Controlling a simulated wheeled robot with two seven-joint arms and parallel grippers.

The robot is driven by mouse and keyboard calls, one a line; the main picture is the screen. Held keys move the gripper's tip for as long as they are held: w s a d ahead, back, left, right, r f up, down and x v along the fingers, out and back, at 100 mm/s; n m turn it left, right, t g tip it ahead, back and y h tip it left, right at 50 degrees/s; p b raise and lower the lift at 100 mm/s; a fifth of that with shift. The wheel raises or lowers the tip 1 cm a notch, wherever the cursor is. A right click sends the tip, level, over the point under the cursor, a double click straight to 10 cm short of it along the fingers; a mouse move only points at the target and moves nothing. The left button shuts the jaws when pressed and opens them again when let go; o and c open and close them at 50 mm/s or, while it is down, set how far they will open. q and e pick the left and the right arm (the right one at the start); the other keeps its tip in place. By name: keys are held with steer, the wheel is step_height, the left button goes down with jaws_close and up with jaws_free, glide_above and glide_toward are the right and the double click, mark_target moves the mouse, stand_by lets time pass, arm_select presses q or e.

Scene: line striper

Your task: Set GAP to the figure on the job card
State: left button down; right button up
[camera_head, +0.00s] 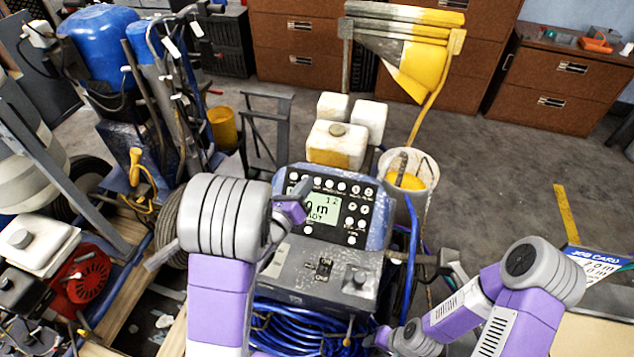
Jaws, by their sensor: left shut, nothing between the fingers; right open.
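The control panel (350,237) of the line striper is in the middle, with a lit display (326,211) and several round buttons around it.
A black switch (323,268) sits on the grey housing below the panel. White containers (338,147) and a bucket (408,180) stand behind it. Blue hose (305,325) is coiled below. Blue tanks and a red engine (88,283) are at left. Floor is clear at right.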

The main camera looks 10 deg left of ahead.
mark_target(317, 181)
arm_select(q)
steer(key=w+f+b, duration=0.4)
steer(key=f, duration=0.1)
steer(key=shift+w+d+f, duration=0.1)
steer(key=shift+w, duration=0.3)
steer(key=shift+w+f+b, duration=0.25)
steer(key=shift+w+b, duration=0.15)
stand_by(1.5)
steer(key=shift+w+f+b, duration=0.25)
steer(key=shift+w+b, duration=0.05)
steer(key=shift+b, duration=0.2)
steer(key=shift+w+f+b, duration=0.3)
steer(key=shift+f+b, duration=0.1)
steer(key=shift+b, duration=0.05)
stand_by(0.4)
steer(key=shift+s+r, duration=0.1)
steer(key=shift+r, duration=0.05)
steer(key=shift+s+r+p, duration=0.35)
steer(key=shift+s+r, duration=0.15)
stand_by(0.4)
